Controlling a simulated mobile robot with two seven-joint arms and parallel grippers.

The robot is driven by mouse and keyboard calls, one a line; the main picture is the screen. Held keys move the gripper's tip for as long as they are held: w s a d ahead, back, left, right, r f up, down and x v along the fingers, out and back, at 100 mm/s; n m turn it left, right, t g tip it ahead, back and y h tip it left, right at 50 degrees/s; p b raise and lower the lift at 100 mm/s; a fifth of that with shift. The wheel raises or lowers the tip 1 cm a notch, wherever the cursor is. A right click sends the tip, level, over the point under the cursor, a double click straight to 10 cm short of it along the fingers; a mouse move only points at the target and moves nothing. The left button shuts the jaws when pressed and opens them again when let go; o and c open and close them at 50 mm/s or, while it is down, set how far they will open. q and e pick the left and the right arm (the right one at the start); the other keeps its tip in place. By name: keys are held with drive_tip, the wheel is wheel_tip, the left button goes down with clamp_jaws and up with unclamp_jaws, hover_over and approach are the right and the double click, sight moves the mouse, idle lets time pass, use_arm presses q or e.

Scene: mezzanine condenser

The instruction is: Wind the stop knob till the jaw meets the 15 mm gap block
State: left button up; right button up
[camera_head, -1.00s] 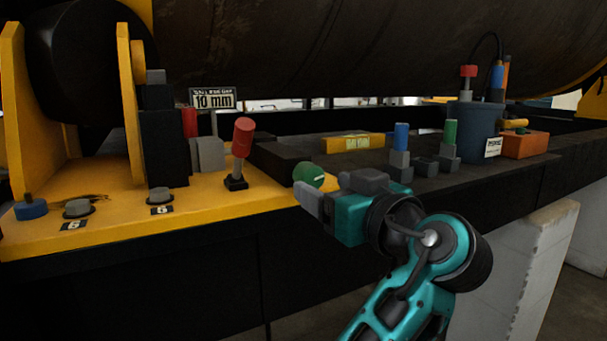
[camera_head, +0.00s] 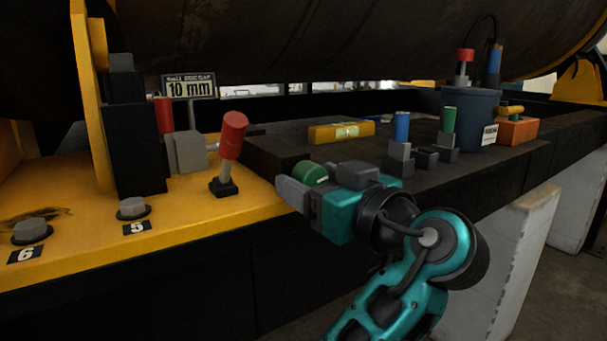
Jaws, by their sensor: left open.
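A green round knob (camera_head: 312,173) with a white line sits at the dark deck's near edge; its lower part is hidden by my left gripper. No label shows whether it is the stop knob. My left gripper (camera_head: 297,193), teal with grey fingers, is open just in front of it; contact cannot be told. A sign reading 10 mm (camera_head: 189,87) stands behind a grey block (camera_head: 187,152). Blue-topped (camera_head: 401,128) and green-topped (camera_head: 448,120) blocks stand on the deck; I cannot read which is 15 mm. My right gripper is out of view.
A red-handled lever (camera_head: 232,137) stands tilted on the yellow plate (camera_head: 180,222), beside bolts numbered 6 and 5. A yellow level (camera_head: 341,132), a dark bucket (camera_head: 470,108) and an orange block (camera_head: 517,129) lie farther right. The large cylinder (camera_head: 330,40) overhangs behind.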

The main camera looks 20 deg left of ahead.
use_arm(q)
drive_tip(key=shift+w+a, duration=0.15)
drive_tip(key=shift+a, duration=0.05)
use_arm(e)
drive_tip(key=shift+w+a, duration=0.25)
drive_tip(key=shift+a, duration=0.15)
use_arm(q)
drive_tip(key=shift+c, duration=0.3)
drive_tip(key=c, duration=1)
drive_tip(key=shift+f+n+b, duration=0.2)
drive_tip(key=shift+n+b, duration=0.2)
drive_tip(key=shift+b, duration=0.45)
drive_tip(key=shift+r+b, duration=0.1)
drive_tip(key=shift+b, duration=0.35)
drive_tip(key=shift+r, duration=0.1)
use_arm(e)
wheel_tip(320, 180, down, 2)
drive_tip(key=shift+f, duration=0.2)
use_arm(q)
drive_tip(key=o, duration=1.1)
drive_tip(key=shift+c, duration=0.2)
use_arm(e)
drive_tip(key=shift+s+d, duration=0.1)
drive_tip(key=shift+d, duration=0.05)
